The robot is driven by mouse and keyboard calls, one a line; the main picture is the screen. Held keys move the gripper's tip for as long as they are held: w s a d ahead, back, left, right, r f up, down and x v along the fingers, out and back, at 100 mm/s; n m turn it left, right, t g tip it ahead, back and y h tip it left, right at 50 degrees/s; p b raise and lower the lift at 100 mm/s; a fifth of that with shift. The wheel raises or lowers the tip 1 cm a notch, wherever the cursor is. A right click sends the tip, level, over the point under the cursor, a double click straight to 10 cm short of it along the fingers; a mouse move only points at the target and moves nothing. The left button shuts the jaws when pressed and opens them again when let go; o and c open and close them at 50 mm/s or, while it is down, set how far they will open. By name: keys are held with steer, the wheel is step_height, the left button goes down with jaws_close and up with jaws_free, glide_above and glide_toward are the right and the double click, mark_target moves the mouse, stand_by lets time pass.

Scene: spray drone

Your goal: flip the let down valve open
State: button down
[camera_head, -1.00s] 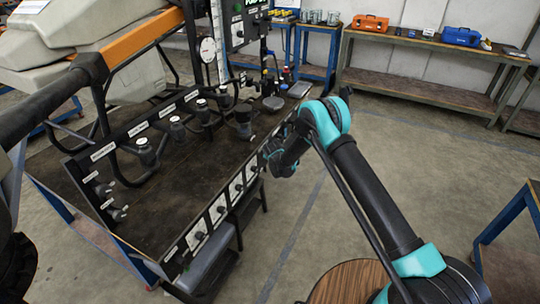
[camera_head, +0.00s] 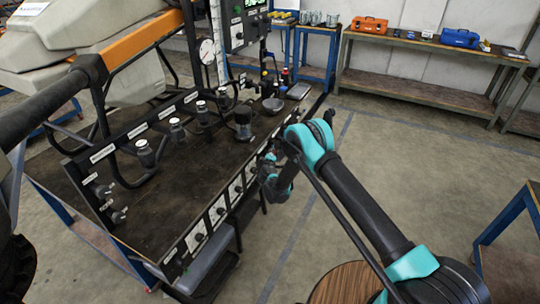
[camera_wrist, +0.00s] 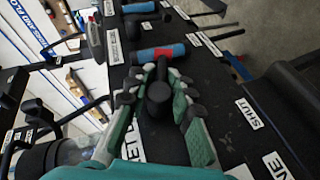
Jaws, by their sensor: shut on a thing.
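My gripper (camera_wrist: 160,78) has its green-padded fingers on both sides of a black round-ended valve handle (camera_wrist: 158,98) in the wrist view and is shut on it. I cannot read a label that names this handle as the let down valve. A "SHUT" label (camera_wrist: 249,113) is on the black panel to its right. In the head view my gripper (camera_head: 268,172) is at the right front edge of the bench, by the row of labelled valves (camera_head: 217,212). The held handle is hidden there by the gripper.
A clear bowl-like part (camera_wrist: 72,152) is at lower left. Pipes and capped fittings (camera_head: 146,153) stand on the bench (camera_head: 170,205).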

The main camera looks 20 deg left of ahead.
steer(key=c, duration=1.6)
jaws_free()
steer(key=shift+v, duration=3.75)
